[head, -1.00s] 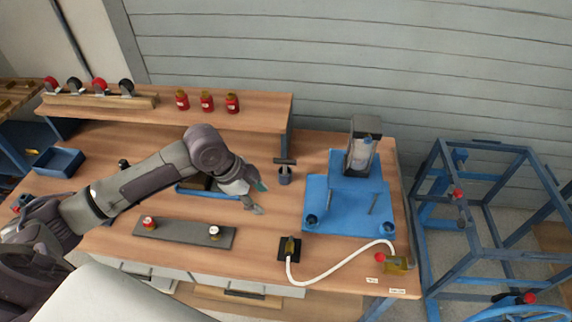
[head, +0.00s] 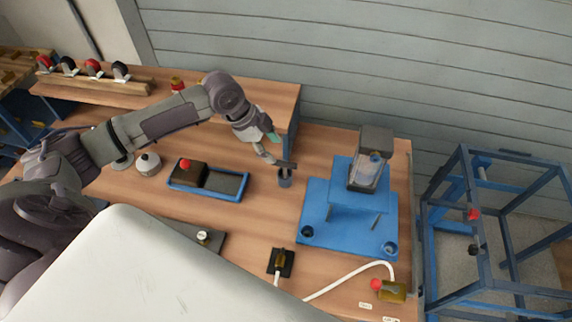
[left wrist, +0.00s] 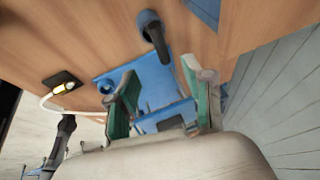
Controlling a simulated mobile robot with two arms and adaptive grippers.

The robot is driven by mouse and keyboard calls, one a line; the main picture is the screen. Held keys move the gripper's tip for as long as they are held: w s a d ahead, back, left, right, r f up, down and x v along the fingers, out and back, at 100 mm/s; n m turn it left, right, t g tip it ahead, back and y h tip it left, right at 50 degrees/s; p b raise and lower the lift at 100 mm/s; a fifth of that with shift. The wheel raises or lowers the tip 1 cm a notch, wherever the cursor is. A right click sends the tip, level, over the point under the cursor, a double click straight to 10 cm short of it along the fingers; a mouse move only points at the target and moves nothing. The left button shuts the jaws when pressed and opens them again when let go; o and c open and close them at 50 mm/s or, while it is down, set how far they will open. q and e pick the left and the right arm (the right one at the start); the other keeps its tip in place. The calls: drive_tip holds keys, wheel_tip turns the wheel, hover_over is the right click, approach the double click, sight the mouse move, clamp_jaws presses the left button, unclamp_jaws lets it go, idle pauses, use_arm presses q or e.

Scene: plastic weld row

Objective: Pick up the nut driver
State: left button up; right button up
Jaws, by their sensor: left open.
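What I take to be the nut driver (head: 286,165) is a dark tool with a T-shaped handle, standing in a small dark blue cup (head: 285,182) on the bench; its lower part is hidden in the cup. In the left wrist view the tool (left wrist: 160,48) points toward the camera from the cup (left wrist: 148,19). My left gripper (head: 269,146) is open and empty, close to the handle at its upper left in the head view. In the left wrist view the handle lies beyond the gap between the green-padded fingers (left wrist: 162,82). My right gripper is out of view.
A blue fixture (head: 315,217) with an upright machine (head: 372,160) stands right of the cup. A blue tray (head: 225,185) lies to its left. A white hose (head: 345,280) runs along the front. A raised shelf (head: 280,97) is behind.

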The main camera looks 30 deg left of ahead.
sight(286, 163)
use_arm(q)
drive_tip(key=x, duration=0.5)
drive_tip(key=shift+w+p, duration=0.15)
drive_tip(key=shift+p, duration=0.15)
drive_tip(key=p+x, duration=0.2)
drive_tip(key=x, duration=0.3)
drive_tip(key=shift+w+f, duration=0.1)
drive_tip(key=shift+f, duration=0.1)
drive_tip(key=shift+r, duration=0.1)
clamp_jaws()
